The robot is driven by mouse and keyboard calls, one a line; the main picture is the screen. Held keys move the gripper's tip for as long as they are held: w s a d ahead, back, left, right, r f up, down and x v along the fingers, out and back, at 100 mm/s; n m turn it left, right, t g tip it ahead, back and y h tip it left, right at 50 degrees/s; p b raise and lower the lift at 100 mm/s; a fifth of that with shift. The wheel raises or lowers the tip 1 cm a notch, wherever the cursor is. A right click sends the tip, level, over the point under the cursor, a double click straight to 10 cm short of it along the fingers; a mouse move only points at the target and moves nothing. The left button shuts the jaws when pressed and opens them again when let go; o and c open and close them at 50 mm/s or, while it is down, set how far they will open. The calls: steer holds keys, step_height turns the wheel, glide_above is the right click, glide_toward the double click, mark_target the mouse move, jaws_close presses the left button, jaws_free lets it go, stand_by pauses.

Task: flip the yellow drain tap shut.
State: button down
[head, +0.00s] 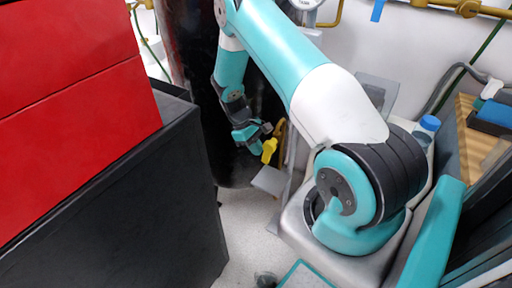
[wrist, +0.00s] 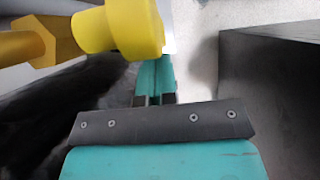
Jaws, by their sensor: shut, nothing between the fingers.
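The yellow drain tap (head: 269,150) is near the middle of the head view, beside a dark cylinder. In the wrist view the yellow tap (wrist: 122,28) is large at the top, joined to a brass hex fitting (wrist: 26,44) on its left. My gripper (head: 256,149) is just left of the tap in the head view. In the wrist view my gripper (wrist: 155,72) has its teal fingers together and empty, with their tips partly behind the tap. I cannot tell whether they touch it.
A red box (head: 75,110) on a black cabinet (head: 120,215) fills the left side. A dark cylinder (head: 195,60) stands behind my arm. A grey plate (head: 269,181) is below the tap. Pale floor (head: 245,225) is open between the cabinet and my base.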

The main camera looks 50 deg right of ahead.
steer(key=shift+r+p, duration=0.55)
steer(key=shift+r, duration=0.2)
steer(key=shift+r, duration=0.1)
step_height(320, 180, up, 20)
steer(key=p, duration=0.2)
stand_by(0.5)
